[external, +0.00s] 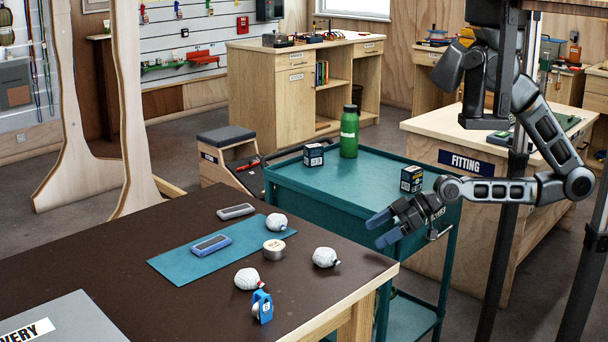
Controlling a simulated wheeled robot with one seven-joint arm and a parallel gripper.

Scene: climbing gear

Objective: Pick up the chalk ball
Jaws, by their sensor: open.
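Several white, rounded cloth-like balls lie on the dark table (130,240); I cannot tell which one the task means. One ball (325,257) is nearest my gripper, close to the table's right edge. Another ball (276,222) sits on the teal mat (168,264). A third ball (247,279) with a red tip is near the front. A whitish shape partly hidden by a blue tag (265,301) is beside it. My gripper (383,228) is open and empty, up and right of the nearest ball, apart from it, with its blue fingertips pointing left.
A green trolley (300,186) behind holds a green bottle (349,132) and two dark boxes (313,155). A grey case (70,318) fills the front left.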

